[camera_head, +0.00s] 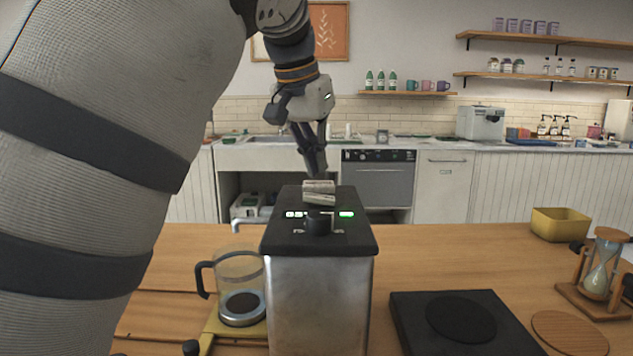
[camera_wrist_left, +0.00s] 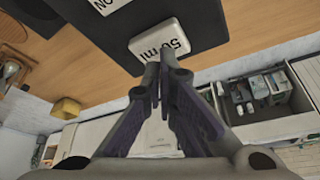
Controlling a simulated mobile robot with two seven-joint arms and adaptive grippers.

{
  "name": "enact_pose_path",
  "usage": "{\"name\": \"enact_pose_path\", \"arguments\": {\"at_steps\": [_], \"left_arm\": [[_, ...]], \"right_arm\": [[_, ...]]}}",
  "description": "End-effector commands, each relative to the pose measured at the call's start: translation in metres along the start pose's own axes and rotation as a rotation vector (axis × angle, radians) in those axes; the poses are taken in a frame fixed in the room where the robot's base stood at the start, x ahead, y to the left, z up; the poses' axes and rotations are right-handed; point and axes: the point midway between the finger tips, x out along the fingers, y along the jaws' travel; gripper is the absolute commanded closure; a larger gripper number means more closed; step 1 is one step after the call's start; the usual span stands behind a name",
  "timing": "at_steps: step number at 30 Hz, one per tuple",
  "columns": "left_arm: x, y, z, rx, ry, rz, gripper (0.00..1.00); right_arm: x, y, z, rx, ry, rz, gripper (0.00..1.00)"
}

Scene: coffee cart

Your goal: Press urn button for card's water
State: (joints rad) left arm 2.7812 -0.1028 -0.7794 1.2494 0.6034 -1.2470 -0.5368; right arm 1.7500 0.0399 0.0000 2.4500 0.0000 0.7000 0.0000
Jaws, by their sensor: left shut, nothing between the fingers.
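The urn (camera_head: 318,300) is a metal box with a black top. Pale buttons (camera_head: 319,199) sit at the far part of its top; their labels are unreadable in the head view. In the left wrist view, a white button marked "50 ml" (camera_wrist_left: 157,42) lies by the fingertips, and a second white label reading "ON" (camera_wrist_left: 108,4) is cut by the upper edge. My left gripper (camera_head: 319,172) points down at the urn top's far end, shut and empty. Its fingertips (camera_wrist_left: 166,62) overlap the 50 ml button in view; contact cannot be told. My right gripper is not seen.
A glass carafe (camera_head: 240,265) stands left of the urn. A black plate (camera_head: 412,325), a wooden disc (camera_head: 570,333), an hourglass (camera_head: 603,265) and a yellow bin (camera_head: 561,224) are to the right. Bare wood (camera_head: 450,255) lies behind the plate.

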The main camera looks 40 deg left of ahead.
Motion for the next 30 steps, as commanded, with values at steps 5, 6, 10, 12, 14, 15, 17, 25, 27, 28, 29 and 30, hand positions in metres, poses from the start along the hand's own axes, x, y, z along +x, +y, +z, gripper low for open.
{"name": "enact_pose_path", "arguments": {"at_steps": [5,6,10,12,14,15,17,25,27,28,29,30], "left_arm": [[0.004,0.0,0.002,0.0,0.0,0.001,1.0],[0.005,0.0,0.002,0.0,0.0,0.001,1.0],[0.008,0.0,0.003,0.0,0.0,0.001,1.0],[0.009,0.0,0.004,0.0,0.0,0.001,1.0],[0.011,0.0,0.004,0.0,0.0,0.001,1.0],[0.012,0.0,0.005,0.0,0.0,0.001,1.0],[0.013,0.0,0.005,0.0,0.0,0.001,1.0],[0.016,0.0,0.007,0.0,0.0,0.0,1.0],[0.016,0.0,0.006,0.0,0.0,0.001,1.0],[0.015,0.0,0.006,0.0,0.0,0.001,1.0],[0.014,0.0,0.006,0.0,0.0,0.001,1.0],[0.012,0.0,0.005,0.0,0.0,0.002,1.0]], "right_arm": [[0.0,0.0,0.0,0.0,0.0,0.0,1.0],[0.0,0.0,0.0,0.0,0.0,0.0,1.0],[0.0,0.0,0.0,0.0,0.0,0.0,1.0],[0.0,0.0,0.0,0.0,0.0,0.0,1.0],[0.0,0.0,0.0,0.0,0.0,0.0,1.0],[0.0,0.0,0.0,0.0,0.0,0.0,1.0],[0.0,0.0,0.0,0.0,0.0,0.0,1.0],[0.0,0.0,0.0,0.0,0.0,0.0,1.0],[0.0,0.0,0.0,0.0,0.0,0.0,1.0],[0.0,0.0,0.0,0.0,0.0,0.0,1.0],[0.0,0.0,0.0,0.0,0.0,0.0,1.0],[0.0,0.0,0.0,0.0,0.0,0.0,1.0]]}}
